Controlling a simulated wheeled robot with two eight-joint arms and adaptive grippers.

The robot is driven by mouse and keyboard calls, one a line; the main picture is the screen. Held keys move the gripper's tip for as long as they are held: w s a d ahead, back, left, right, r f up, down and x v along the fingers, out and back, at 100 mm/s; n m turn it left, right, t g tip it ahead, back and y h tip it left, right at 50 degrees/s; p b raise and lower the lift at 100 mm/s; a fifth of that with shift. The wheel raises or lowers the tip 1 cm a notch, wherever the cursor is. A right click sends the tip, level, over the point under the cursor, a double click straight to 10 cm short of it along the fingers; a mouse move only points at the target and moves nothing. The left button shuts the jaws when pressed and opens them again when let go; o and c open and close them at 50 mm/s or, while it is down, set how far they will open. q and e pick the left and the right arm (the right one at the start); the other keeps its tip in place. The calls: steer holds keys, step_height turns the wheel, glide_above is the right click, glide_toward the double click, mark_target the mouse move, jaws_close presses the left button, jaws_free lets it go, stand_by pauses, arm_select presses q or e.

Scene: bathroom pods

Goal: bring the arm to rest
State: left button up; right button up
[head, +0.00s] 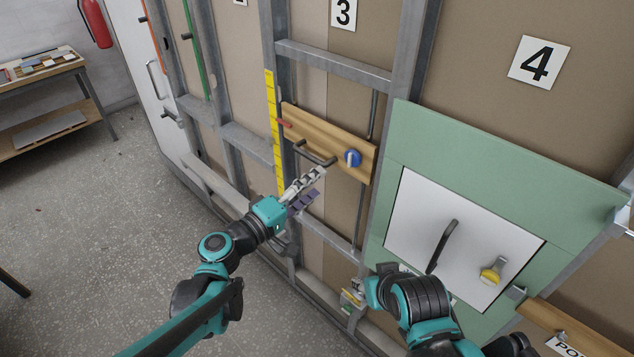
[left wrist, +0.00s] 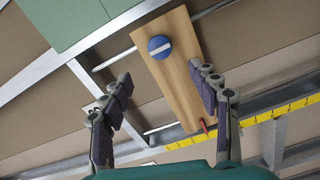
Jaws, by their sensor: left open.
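My left gripper (head: 305,188) is open and empty in front of the wall frame, just below the wooden board (head: 328,139). In the left wrist view its two dark-padded fingers (left wrist: 163,98) stand wide apart with the board (left wrist: 180,75) beyond and between them. The board carries a round blue knob (head: 352,158) with a pale bar, which also shows in the left wrist view (left wrist: 159,47). My right arm reaches in from the lower right. My right gripper (head: 353,298) is small and partly hidden below the green panel, so its jaw state is unclear.
A green panel (head: 415,135) with a white door (head: 405,215), dark handle (head: 442,246) and yellow knob (head: 492,271) is at right. Metal studs (head: 335,62) and a yellow ruler strip (head: 273,130) stand near the left gripper. Grey floor (head: 90,220) is free at left.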

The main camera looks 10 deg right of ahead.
stand_by(0.3)
arm_select(q)
steer(key=s+a+f+m+g+y, duration=0.1)
steer(key=s+a+f+y, duration=0.3)
steer(key=s+a, duration=0.2)
steer(key=s+a+f+m+g+y, duration=0.1)
steer(key=s+a+f+y, duration=0.3)
steer(key=a, duration=0.7)
steer(key=s+a+f+m+g+y, duration=0.2)
steer(key=s+a+f+y, duration=0.2)
steer(key=s+a+y, duration=0.2)
steer(key=shift+s+a+f+m, duration=0.25)
steer(key=shift+s+a+m, duration=0.15)
steer(key=shift+s+a, duration=0.8)
